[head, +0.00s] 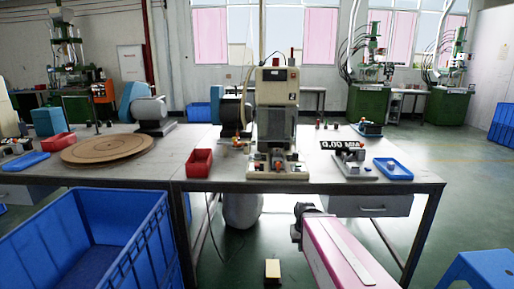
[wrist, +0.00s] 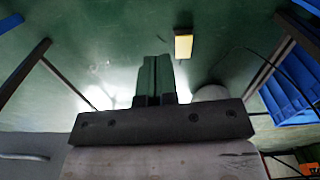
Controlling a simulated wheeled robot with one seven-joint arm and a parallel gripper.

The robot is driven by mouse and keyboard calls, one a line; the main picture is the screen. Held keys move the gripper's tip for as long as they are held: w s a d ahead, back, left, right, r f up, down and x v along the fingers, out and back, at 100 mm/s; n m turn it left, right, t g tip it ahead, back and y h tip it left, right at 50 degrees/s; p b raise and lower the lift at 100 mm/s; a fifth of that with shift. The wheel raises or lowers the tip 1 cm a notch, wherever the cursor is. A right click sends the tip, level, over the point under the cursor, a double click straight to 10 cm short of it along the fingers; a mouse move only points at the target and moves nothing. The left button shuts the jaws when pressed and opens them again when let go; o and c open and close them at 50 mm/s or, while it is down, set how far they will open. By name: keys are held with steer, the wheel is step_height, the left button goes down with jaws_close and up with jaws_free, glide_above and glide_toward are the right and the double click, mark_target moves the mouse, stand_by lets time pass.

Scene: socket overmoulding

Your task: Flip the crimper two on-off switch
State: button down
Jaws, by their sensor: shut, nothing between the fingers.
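A beige crimping machine (head: 275,115) stands upright at the middle of the table, with small red and dark parts on its front and top. I cannot tell its on-off switch apart at this size, and no label marks it as crimper two. My gripper shows in the wrist view (wrist: 154,78) with its two fingers together and nothing between them. It is over the green floor, away from the machine. In the head view my pink arm is at the lower right, below the table's front edge, and its far end is dark and small.
A blue crate (head: 90,240) stands front left. A yellowish block (head: 272,271) lies on the floor, also visible in the wrist view (wrist: 183,45).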

steer(key=shift+s+d+f, duration=0.25)
steer(key=shift+s+f, duration=0.15)
steer(key=shift+s, duration=0.1)
steer(key=shift+s+d+f, duration=0.25)
steer(key=shift+s+f, duration=0.15)
steer(key=shift+s, duration=0.05)
